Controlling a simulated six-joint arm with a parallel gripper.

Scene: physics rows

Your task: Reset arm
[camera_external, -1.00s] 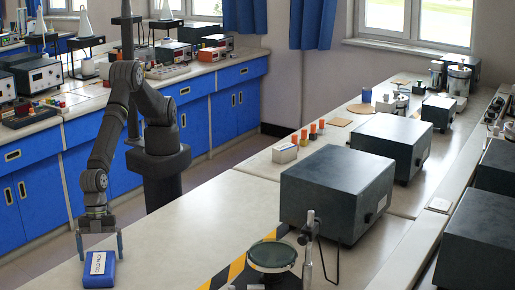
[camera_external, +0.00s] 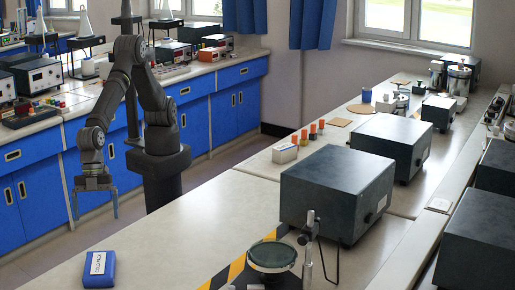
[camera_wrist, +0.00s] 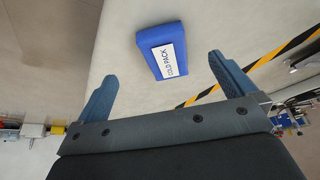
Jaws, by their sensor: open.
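My gripper (camera_external: 95,204) is open and empty, raised above the left edge of the near bench in the external view. A blue cold pack (camera_external: 99,270) with a white label lies flat on the bench, below and apart from my gripper. In the wrist view, the cold pack (camera_wrist: 163,49) lies beyond my fingers, and my open gripper (camera_wrist: 165,90) has nothing between its fingertips.
A round dish on a stand (camera_external: 272,256) is at the bench front, by yellow-and-black striped tape (camera_external: 236,270). A large dark box (camera_external: 337,190) stands right of it. The bench top (camera_external: 205,225) between cold pack and box is clear.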

